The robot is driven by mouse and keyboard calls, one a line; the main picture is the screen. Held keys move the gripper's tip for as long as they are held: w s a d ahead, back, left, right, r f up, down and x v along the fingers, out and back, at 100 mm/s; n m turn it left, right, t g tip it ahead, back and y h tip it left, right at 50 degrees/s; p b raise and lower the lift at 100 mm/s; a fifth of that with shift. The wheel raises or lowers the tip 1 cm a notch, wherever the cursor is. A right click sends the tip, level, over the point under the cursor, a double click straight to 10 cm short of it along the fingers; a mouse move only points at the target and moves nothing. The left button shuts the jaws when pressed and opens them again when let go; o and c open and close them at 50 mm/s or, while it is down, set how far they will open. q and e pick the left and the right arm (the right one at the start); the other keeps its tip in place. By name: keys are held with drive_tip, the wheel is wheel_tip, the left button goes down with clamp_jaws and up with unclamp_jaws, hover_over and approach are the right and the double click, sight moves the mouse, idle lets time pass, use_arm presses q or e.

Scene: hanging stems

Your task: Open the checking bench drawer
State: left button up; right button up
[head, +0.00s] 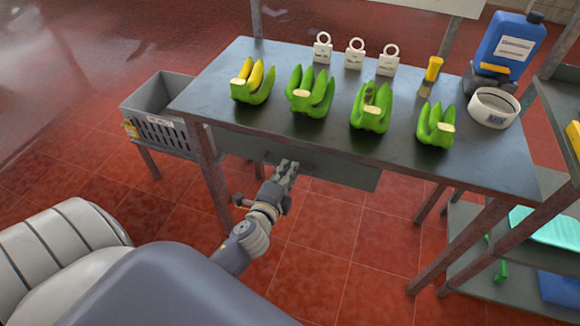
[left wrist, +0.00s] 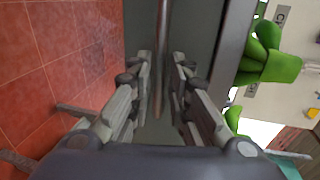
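The checking bench (head: 285,125) is a grey metal table. Its drawer (head: 345,174) shows as a grey front panel below the near edge, with no visible gap, and looks shut. My left gripper (head: 287,168) is in front of this panel, below the bench edge. In the left wrist view, the drawer's bar handle (left wrist: 161,45) runs between the two fingers of the left gripper (left wrist: 162,60). The fingers are apart, with a gap on both sides of the bar. In the head view the handle is hidden or too small to tell. My right gripper is not in view.
Several green banana bunches (head: 311,95) stand on the bench, with white tags (head: 355,54), a brush (head: 433,70), a white ring (head: 493,107) and a blue jug (head: 510,45). A grey crate (head: 160,130) adjoins the left end. Red tiled floor (head: 340,240) in front is clear.

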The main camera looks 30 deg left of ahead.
use_arm(q)
drive_tip(key=shift+x, duration=1.05)
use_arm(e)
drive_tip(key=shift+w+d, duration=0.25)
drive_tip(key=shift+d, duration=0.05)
use_arm(q)
clamp_jaws()
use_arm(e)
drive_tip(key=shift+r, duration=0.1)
use_arm(q)
drive_tip(key=shift+d, duration=0.1)
